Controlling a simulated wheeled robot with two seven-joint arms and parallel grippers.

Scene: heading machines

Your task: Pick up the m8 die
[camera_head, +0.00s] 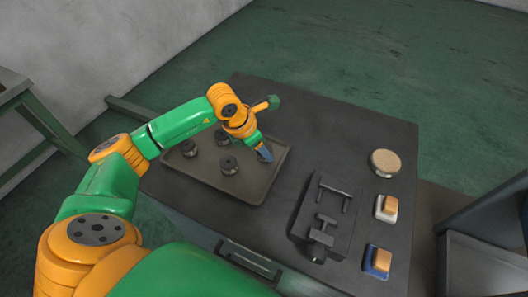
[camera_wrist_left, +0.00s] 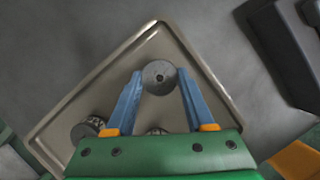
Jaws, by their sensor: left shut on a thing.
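My left gripper (camera_head: 264,152) is low over the right part of the tray (camera_head: 247,194). In the left wrist view, my left gripper (camera_wrist_left: 159,84) has its two blue fingers shut on a round grey die (camera_wrist_left: 160,73) with a small dark hole in its middle. I cannot read a size on it, nor tell whether it still touches the tray. Three other dark round dies stand in the tray: one at the left (camera_head: 189,148), one at the back (camera_head: 222,138), one at the front (camera_head: 229,165). My right gripper is not in view.
The tray lies on a dark bench (camera_head: 330,128). To its right are a black fixture (camera_head: 325,220), a round tan-topped dish (camera_head: 385,162), and two small blocks, one on white (camera_head: 386,208) and one on blue (camera_head: 378,261). The bench behind the tray is clear.

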